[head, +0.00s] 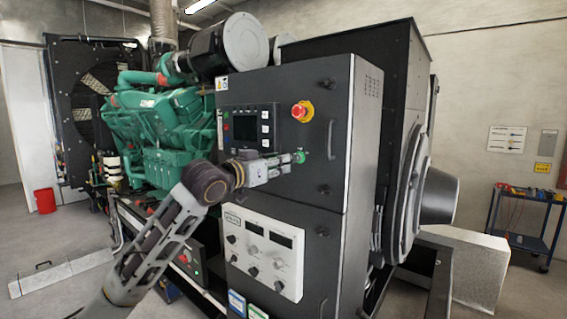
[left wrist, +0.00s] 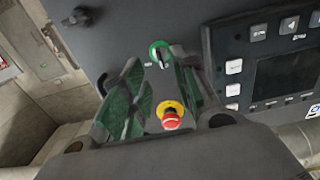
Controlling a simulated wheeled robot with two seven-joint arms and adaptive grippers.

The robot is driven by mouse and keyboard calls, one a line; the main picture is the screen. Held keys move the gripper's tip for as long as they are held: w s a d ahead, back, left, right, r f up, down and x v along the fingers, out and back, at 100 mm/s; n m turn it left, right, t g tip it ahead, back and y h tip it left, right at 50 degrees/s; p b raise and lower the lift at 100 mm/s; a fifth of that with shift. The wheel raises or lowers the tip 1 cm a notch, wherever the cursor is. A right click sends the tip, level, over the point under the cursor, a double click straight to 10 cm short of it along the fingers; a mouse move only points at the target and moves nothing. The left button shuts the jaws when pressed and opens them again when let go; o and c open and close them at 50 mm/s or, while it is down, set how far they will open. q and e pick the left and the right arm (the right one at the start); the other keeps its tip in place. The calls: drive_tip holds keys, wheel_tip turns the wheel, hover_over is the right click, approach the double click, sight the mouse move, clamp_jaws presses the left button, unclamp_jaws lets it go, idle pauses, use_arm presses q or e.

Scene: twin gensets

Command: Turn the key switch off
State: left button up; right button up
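The key switch (head: 300,156) is a small green round switch on the front of the dark control cabinet (head: 285,105), below the red emergency stop. In the left wrist view the key switch (left wrist: 158,49) has a green ring and a pale key lying just beyond and between my fingertips. My left gripper (head: 291,159) reaches across the cabinet front from the left, with its tips close to the switch. In the left wrist view its two green-padded fingers (left wrist: 158,68) stand apart with nothing held between them. Contact with the key cannot be told. My right gripper is out of view.
The red emergency stop button (head: 301,111) on its yellow base sits above the switch. A display panel (head: 249,129) is to the left, and a white meter panel (head: 262,248) with knobs is below. The green engine (head: 160,125) stands behind the arm. A blue cart (head: 525,222) is far right.

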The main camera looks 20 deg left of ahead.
use_arm(q)
drive_tip(key=v, duration=0.6)
drive_tip(key=shift+s, duration=0.1)
idle(0.5)
